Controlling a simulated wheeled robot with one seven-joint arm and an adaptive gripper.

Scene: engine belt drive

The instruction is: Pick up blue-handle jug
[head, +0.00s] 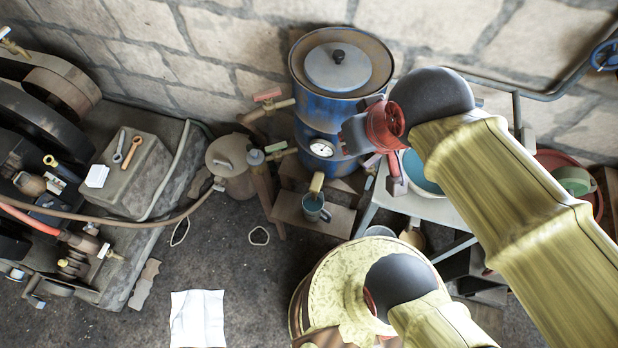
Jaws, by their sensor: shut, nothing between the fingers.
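A small blue-grey jug or mug (315,209) stands on a low wooden stool in front of the blue drum; its handle shows at its right side. A wooden-looking spout or tap end is just above its rim. It is the only thing in view that looks like the blue-handle jug, but it is too small to be sure. My gripper (396,186) is red and dark grey, points downward, and is shut and empty. In the picture it is up and to the right of the jug, apart from it, in front of a pale table with a blue-green basin (422,174).
The blue drum (312,113) with a gauge stands against the stone wall. The wooden stool (287,208) bears the jug. A lidded pot (230,158) is left of it. Machinery fills the left side. A white sheet (197,318) lies on the otherwise fairly open floor.

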